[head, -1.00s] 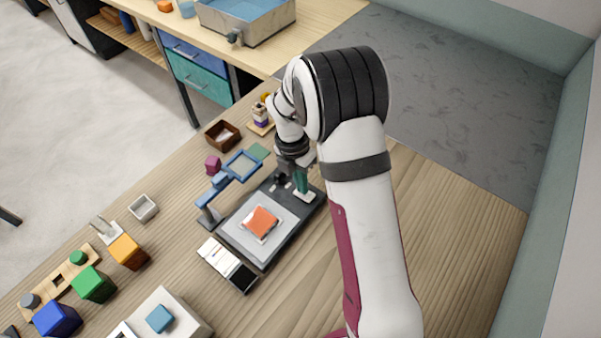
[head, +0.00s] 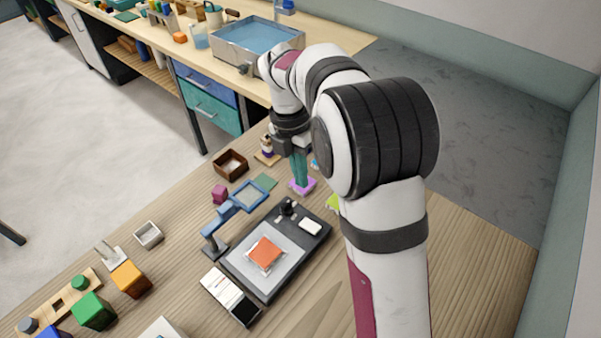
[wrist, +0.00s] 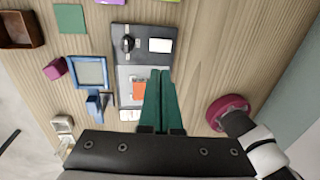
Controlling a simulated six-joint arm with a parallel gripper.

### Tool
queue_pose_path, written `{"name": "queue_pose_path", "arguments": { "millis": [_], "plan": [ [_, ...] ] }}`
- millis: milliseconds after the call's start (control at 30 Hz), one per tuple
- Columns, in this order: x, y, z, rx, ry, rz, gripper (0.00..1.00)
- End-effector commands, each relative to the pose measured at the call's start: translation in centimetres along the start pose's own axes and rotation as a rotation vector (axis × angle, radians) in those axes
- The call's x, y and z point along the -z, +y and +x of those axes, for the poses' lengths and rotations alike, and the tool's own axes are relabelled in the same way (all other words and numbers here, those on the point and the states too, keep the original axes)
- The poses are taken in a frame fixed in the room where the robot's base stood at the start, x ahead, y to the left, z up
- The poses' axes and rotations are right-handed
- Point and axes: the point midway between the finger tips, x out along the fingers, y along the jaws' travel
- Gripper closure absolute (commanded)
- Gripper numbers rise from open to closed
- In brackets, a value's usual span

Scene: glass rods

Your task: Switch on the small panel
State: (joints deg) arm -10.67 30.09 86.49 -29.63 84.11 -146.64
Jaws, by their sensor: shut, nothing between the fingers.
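A dark flat panel unit (head: 318,247) lies on the wooden table, with a pale grey plate (head: 240,255) and an orange square (head: 265,251) on it. At its far end are a black knob (head: 287,207) and a white rectangular switch (head: 311,227). In the wrist view the switch (wrist: 160,45) and knob (wrist: 127,44) are clear, just past my fingertips. My gripper (head: 301,184) has green fingers, shut and empty, pointing down beyond the panel's far end. In the wrist view my fingers (wrist: 160,72) hide part of the panel. I cannot tell the switch's position.
A blue-framed magnifier (head: 249,195) stands left of the panel. A purple piece (head: 307,189) shows by my fingertips. A white-and-black box (head: 231,296) lies at the near left, with a brown box (head: 231,164) at the far left. The table's right side is clear.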

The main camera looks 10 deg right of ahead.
Motion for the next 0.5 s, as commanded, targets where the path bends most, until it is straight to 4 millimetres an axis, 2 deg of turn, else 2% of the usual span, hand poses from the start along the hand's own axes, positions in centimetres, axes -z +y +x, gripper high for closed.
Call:
{"name": "queue_pose_path", "arguments": {
  "millis": [133,367,500],
  "plan": [
    [0.0,-1.5,0.0,0.0,0.001,0.003,1.0],
    [-0.1,-1.4,0.1,0.0,0.0,0.001,1.0],
    [0.0,-1.5,1.6,0.004,0.003,0.001,1.0]
  ]
}}
